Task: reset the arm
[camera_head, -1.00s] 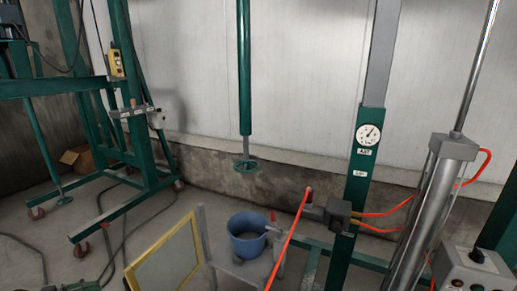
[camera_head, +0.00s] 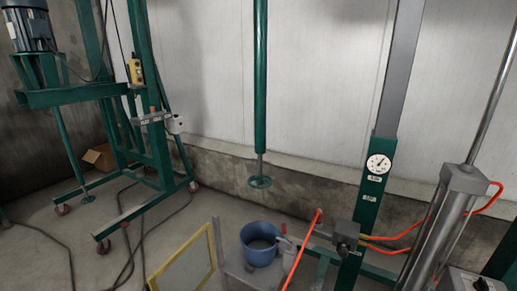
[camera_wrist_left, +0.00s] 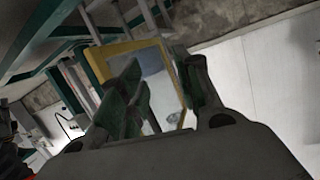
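Neither of my arms shows in the head view. In the left wrist view my left gripper (camera_wrist_left: 163,95) has its two dark finger linkages apart, with a gap between them. Nothing is held in that gap. A yellow-framed screen (camera_wrist_left: 123,48) shows beyond the fingers, and this view is strongly tilted. My right gripper is not in view.
In the head view a yellow-framed screen (camera_head: 186,266) leans beside a blue bucket (camera_head: 260,254). A green post with a gauge (camera_head: 379,164) and red hoses stands right. A green wheeled stand (camera_head: 152,140) with a motor (camera_head: 31,32) stands left. Cables cross the floor.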

